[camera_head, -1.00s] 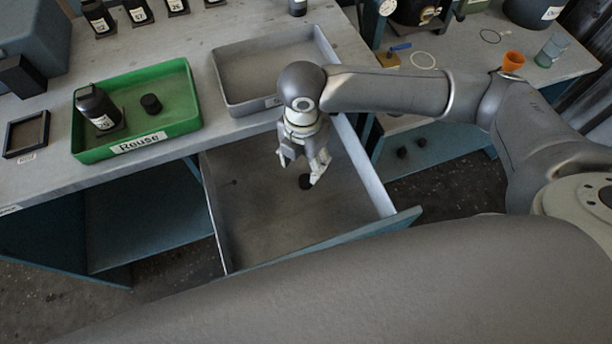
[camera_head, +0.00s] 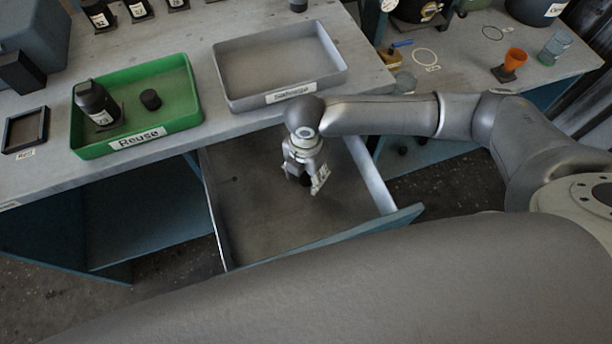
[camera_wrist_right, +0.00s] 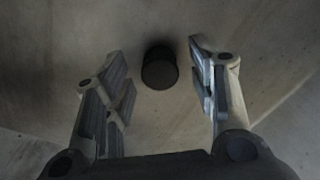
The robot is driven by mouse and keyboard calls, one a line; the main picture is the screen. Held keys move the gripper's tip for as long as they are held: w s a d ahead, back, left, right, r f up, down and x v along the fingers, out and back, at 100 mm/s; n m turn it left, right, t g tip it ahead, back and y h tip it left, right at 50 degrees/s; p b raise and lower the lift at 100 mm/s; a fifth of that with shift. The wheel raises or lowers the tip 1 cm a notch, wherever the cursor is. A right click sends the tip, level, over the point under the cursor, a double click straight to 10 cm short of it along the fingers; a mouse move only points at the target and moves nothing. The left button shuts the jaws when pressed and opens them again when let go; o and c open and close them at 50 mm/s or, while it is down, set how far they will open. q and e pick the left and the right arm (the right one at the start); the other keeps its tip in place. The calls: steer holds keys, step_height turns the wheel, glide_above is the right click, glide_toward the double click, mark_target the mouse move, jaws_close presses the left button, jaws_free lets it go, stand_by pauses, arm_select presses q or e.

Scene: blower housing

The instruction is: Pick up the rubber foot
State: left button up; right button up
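The rubber foot, a small black cylinder (camera_wrist_right: 160,70), stands on the floor of the open drawer (camera_head: 255,215). In the right wrist view it sits between the tips of my right gripper (camera_wrist_right: 158,62), with a gap on each side. In the head view my right gripper (camera_head: 304,182) points down into the drawer, and only a dark bit of the foot shows between its fingers. The fingers are apart and hold nothing. Another short black cylinder (camera_head: 150,99) lies in the green Reuse tray (camera_head: 88,151). My left gripper is not in view.
An empty grey tray (camera_head: 262,68) stands on the bench behind the drawer. A black bottle (camera_head: 95,101) stands in the green tray. The drawer's right wall (camera_head: 370,178) is close to my right gripper. The drawer's left part is clear.

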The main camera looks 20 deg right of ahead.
steer(key=c, duration=0.8)
steer(key=shift+r, duration=0.1)
